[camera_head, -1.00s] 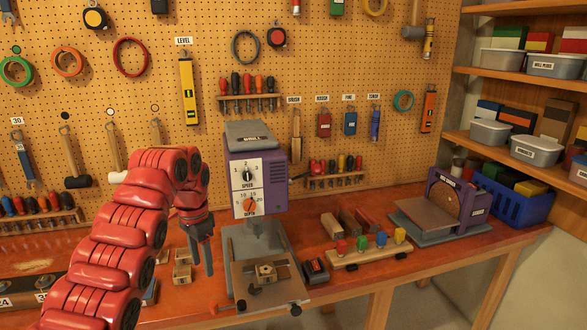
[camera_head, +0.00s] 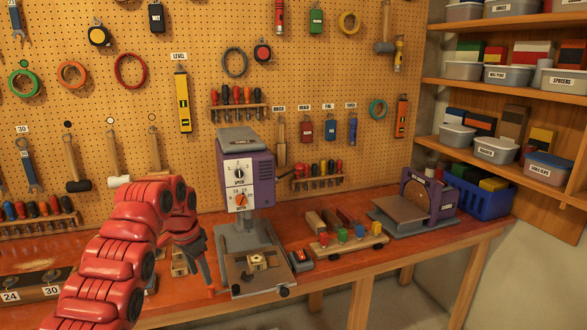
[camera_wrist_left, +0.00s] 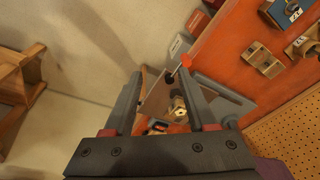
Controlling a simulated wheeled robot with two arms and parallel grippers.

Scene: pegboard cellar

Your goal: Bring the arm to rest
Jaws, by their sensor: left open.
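My left arm (camera_head: 110,257) is red and segmented and comes in from the lower left in the head view. Its dark gripper (camera_head: 208,280) hangs tilted downward, just left of the drill press (camera_head: 246,180). It shows no thing held. In the left wrist view the two grey fingers of the left gripper (camera_wrist_left: 159,75) stand apart with nothing held between them. The drill press plate with its brass-coloured vise (camera_wrist_left: 178,106) shows beyond the fingers, partly hidden by them. My right gripper is in neither view.
The workbench (camera_head: 330,265) holds small wooden blocks near the gripper, a rack of coloured pegs (camera_head: 350,243) and a disc sander (camera_head: 420,200). A pegboard (camera_head: 330,75) with hanging tools stands behind. Shelves with bins are at right. Floor shows in front of the bench.

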